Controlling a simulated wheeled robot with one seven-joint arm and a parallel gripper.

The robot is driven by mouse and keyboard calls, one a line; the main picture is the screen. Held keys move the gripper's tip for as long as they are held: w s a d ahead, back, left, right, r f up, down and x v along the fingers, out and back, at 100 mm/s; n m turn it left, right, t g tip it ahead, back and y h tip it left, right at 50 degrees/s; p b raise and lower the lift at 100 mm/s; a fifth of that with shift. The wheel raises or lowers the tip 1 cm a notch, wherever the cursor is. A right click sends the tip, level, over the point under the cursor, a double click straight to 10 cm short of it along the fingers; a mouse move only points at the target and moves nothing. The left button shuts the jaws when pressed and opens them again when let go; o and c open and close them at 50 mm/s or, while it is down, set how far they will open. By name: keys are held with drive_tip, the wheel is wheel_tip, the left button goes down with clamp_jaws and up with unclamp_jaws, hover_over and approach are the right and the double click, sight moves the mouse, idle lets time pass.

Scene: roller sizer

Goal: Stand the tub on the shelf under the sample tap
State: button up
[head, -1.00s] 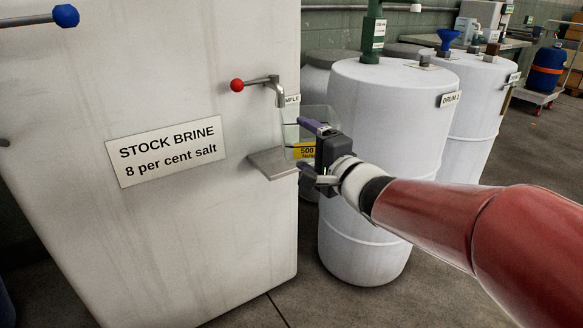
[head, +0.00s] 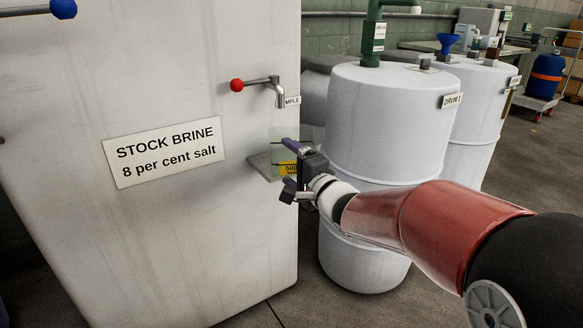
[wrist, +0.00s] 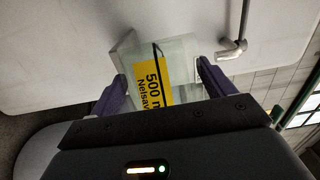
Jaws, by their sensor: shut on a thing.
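My gripper (head: 294,168) is shut on a clear tub (head: 280,147) with a yellow label. In the wrist view the tub (wrist: 187,56) sits between the two purple fingers, with the label (wrist: 153,80) reading 500. The small metal shelf (head: 262,163) juts from the white stock brine tank. In the head view the tub overlaps the shelf's right part; I cannot tell whether they touch. The sample tap (head: 278,91), with a red-knobbed lever, is above the shelf, and its spout is above the tub in the head view. The tap also shows in the wrist view (wrist: 234,48).
The white tank (head: 200,245) with its stock brine sign (head: 163,150) fills the left. A white drum (head: 385,130) stands close to the right of my gripper, behind my arm. Another white drum (head: 470,130) is beyond it. Floor shows between tank and drum.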

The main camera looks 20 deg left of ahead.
drive_tip(key=o, duration=0.9)
drive_tip(key=shift+f, duration=0.1)
drive_tip(key=shift+r, duration=0.2)
drive_tip(key=v, duration=1.2)
